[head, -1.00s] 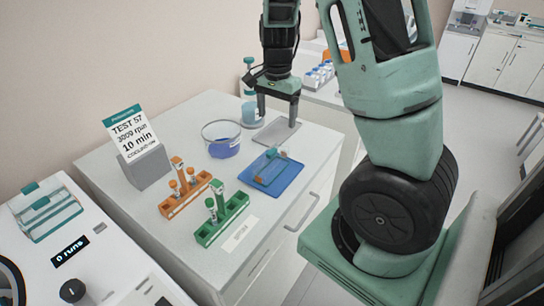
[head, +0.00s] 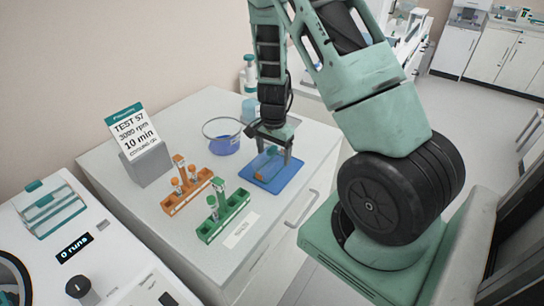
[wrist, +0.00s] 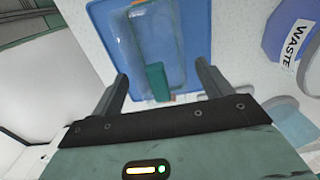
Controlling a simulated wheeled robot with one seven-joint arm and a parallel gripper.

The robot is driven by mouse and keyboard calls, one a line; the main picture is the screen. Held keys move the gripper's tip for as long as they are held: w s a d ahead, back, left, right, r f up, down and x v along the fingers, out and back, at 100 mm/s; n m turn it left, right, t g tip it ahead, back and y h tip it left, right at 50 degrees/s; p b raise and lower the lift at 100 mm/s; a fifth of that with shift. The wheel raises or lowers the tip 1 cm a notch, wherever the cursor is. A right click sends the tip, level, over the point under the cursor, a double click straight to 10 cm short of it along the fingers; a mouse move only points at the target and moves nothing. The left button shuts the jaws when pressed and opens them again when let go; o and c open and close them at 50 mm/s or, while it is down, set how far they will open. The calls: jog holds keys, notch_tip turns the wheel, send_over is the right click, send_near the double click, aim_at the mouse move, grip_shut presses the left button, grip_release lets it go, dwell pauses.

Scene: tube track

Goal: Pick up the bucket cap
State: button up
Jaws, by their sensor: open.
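The bucket cap looks like a clear, rounded piece with a teal block at one end and orange at the other. It lies on the blue mat (head: 289,177) and shows in the wrist view as the clear cap (wrist: 128,45). My gripper (head: 273,155) is over the mat, pointing down, its fingers apart. In the wrist view my gripper (wrist: 162,72) has one finger on each side of the cap's teal end, with nothing clamped. In the head view the gripper hides part of the cap; the height gap is hard to tell.
The orange rack (head: 187,196) and green rack (head: 225,215) hold tubes nearer the front. A sign (head: 133,131) on a grey block stands at the left. The counter's front right is clear.

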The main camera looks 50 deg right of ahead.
jog(key=shift+f, duration=1.3)
jog(key=c, duration=1.1)
jog(key=shift+o, duration=0.2)
notch_tip(320, 180, up, 10)
jog(key=shift+r+b, duration=0.1)
jog(key=shift+b, duration=0.25)
notch_tip(320, 180, up, 5)
jog(key=p, duration=0.4)
jog(key=shift+p, duration=0.35)
